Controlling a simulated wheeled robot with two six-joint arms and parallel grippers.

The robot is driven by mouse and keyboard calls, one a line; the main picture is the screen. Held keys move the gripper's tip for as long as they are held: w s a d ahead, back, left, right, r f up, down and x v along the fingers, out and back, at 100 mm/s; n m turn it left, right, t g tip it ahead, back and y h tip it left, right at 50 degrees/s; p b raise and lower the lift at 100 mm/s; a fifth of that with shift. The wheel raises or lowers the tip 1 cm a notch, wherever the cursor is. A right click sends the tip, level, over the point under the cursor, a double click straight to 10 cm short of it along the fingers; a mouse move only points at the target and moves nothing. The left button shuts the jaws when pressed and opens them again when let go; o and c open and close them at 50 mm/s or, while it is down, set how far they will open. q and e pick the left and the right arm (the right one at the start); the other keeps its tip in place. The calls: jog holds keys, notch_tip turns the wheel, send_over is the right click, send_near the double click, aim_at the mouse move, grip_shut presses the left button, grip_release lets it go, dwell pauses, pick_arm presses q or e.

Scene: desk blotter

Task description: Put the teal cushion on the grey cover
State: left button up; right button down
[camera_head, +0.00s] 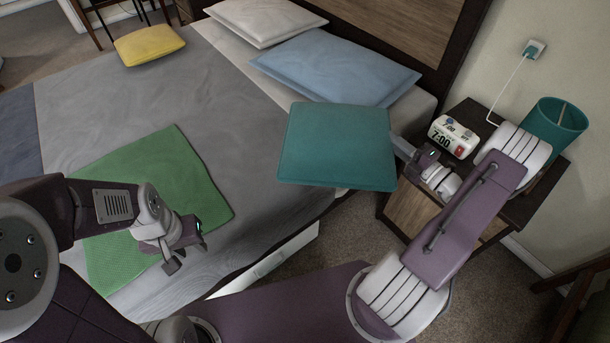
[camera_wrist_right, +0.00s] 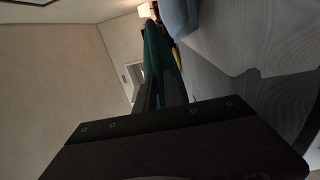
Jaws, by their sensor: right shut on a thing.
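The teal cushion (camera_head: 338,146) is held up in the air at the right edge of the bed, roughly flat. My right gripper (camera_head: 402,147) is shut on its right edge. In the right wrist view the cushion (camera_wrist_right: 163,65) shows edge-on, extending away from the jaws. The grey cover (camera_head: 225,115) lies over the bed, to the left of the cushion. My left gripper (camera_head: 180,255) is low over the bed near the green throw's lower right side, apart from the cushion; its fingers are too unclear to tell their opening.
A green throw (camera_head: 165,185) lies on the cover. A yellow cushion (camera_head: 149,45), a blue pillow (camera_head: 335,68) and a white pillow (camera_head: 265,20) rest on the bed. The nightstand (camera_head: 420,210) at right holds a clock (camera_head: 453,136) and a teal lamp (camera_head: 553,125).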

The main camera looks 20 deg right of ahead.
jog(key=w+a+f+b, duration=0.2)
jog(key=a+f+b, duration=0.4)
jog(key=a+f, duration=0.5)
jog(key=shift+w, duration=0.15)
jog(key=c, duration=1.5)
grip_release()
jog(key=shift+o, duration=0.2)
